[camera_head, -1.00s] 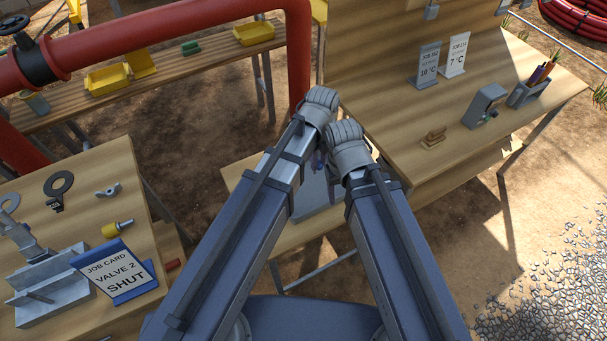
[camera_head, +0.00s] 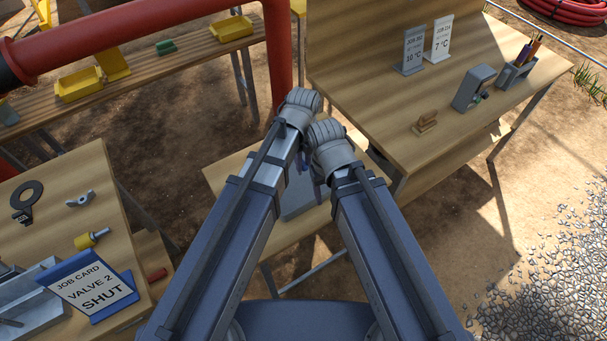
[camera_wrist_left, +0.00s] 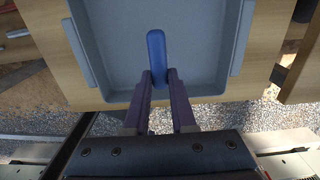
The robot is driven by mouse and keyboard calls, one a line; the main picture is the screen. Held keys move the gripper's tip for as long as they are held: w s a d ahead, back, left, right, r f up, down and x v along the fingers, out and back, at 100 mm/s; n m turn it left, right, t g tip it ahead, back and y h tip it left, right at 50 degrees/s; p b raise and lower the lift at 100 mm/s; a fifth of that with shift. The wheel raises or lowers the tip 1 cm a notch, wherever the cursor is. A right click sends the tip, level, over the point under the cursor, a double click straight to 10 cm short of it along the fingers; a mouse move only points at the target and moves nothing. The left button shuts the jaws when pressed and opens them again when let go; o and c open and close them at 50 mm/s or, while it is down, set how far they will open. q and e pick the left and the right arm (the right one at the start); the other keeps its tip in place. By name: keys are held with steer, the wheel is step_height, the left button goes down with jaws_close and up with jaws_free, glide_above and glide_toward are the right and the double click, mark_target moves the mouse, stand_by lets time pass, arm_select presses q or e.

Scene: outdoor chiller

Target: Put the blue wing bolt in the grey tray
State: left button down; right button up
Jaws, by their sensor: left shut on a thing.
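The blue wing bolt (camera_wrist_left: 157,55) is between the fingertips of my left gripper (camera_wrist_left: 158,77), which is shut on it in the left wrist view. The grey tray (camera_wrist_left: 85,45) lies behind and below the bolt in that view; whether the bolt touches its floor I cannot tell. In the head view the tray (camera_head: 297,201) shows in part between my arms, on a low wooden bench. My left wrist hides most of the left gripper there. My right gripper's fingers are mostly hidden below its wrist, so their state is unclear.
A wooden table at the left holds a job card (camera_head: 92,289), a grey wing bolt (camera_head: 80,199) and a yellow-headed part (camera_head: 92,239). The right bench carries two signs (camera_head: 413,50), a wooden block (camera_head: 426,122) and a grey holder (camera_head: 473,88). Red pipes (camera_head: 140,35) cross the upper left.

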arm_select(q)
steer(key=shift+f+b, duration=1.75)
steer(key=shift+b, duration=0.05)
arm_select(e)
steer(key=shift+f, duration=1.8)
arm_select(q)
steer(key=shift+f, duration=0.15)
arm_select(e)
steer(key=shift+f, duration=0.15)
arm_select(q)
steer(key=c, duration=0.7)
jaws_free()
steer(key=shift+c, duration=0.2)
step_height(320, 180, up, 12)
steer(key=p, duration=1.2)
steer(key=shift+r, duration=0.2)
arm_select(e)
step_height(320, 180, up, 12)
steer(key=shift+r, duration=0.2)
